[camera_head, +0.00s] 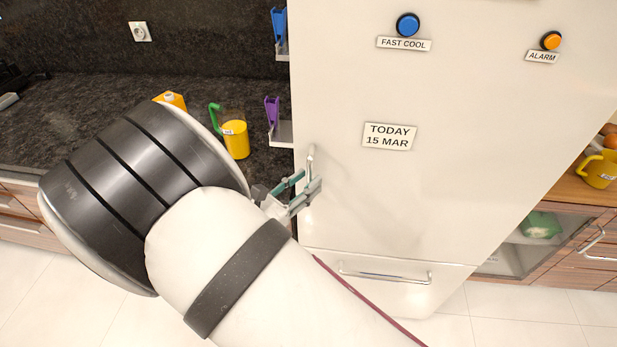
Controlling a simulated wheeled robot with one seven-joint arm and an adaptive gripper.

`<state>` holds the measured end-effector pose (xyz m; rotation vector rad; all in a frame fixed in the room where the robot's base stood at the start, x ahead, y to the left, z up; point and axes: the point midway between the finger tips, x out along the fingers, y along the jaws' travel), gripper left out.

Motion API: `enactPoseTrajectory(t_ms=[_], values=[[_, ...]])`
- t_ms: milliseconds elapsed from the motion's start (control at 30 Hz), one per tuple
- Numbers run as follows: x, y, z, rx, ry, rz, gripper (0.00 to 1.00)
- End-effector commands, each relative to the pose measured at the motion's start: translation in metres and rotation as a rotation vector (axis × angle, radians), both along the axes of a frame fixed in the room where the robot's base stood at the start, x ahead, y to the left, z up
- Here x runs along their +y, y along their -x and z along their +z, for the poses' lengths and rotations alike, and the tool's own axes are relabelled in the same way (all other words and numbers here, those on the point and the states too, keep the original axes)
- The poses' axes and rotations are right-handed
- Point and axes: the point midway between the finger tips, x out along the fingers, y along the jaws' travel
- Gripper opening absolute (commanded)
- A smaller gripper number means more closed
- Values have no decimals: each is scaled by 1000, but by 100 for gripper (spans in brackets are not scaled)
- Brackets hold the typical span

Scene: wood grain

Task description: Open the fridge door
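The fridge door (450,190) is a large white panel and looks closed. Its metal handle (311,156) is a vertical bar near the door's left edge. My gripper (310,181) is at the lower part of this handle, with its green-grey fingers close on both sides of it. The fingers overlap the handle in this view, and I cannot tell whether they press on it or leave a gap. My arm comes up from the bottom and hides part of the floor and counter.
A drawer with a horizontal handle (385,275) is below the door. A yellow mug (236,139) stands on the dark counter (60,120) left of the fridge. Blue (407,24) and orange (551,40) buttons are on the door. Open floor shows in front.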

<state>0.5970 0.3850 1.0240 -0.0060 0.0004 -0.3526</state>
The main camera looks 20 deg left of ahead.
Motion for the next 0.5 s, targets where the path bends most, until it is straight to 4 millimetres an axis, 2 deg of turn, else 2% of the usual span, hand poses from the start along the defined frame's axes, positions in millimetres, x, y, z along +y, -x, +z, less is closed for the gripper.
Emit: enactPoseTrajectory(t_ms=[200, 500], values=[[-6, -17, 0, 0, -1, 0, 31], [-7, -19, 0, 1, -1, 0, 31]])
